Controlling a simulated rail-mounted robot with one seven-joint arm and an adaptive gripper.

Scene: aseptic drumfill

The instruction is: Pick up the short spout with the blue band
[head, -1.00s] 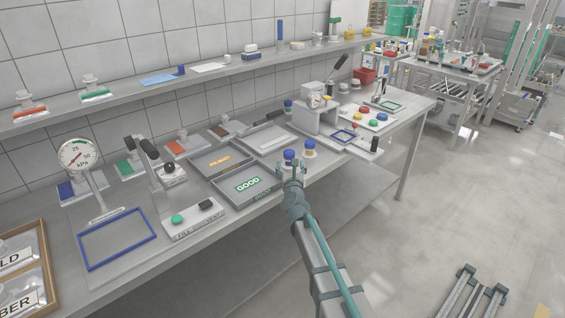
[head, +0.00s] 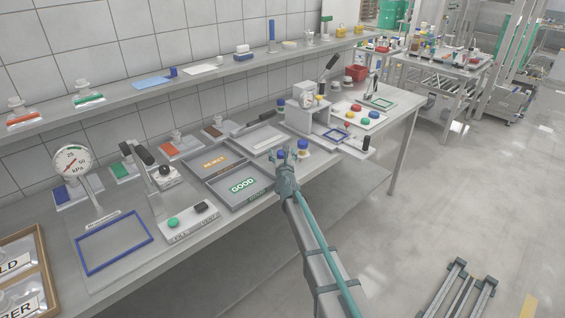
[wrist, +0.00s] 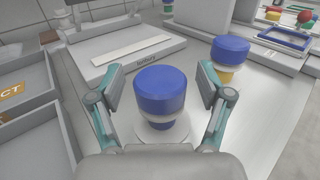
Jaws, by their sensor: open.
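The short spout with a blue cap and a blue band low on its body (wrist: 160,92) stands upright on a round white base in the wrist view. In the head view its blue cap (head: 281,154) shows just beyond my gripper, which partly hides it. My gripper (wrist: 161,100) is open, with one finger on each side of this spout. Gaps show between the fingers and the cap. A second blue-capped spout with a yellow band (wrist: 230,58) stands to the right; it also shows in the head view (head: 303,148).
The GOOD tray (head: 262,203) and REJECT tray (head: 190,160) lie left of the spout. A flat grey plate unit (wrist: 125,45) lies behind it. Another blue-capped spout (head: 281,105) stands farther back.

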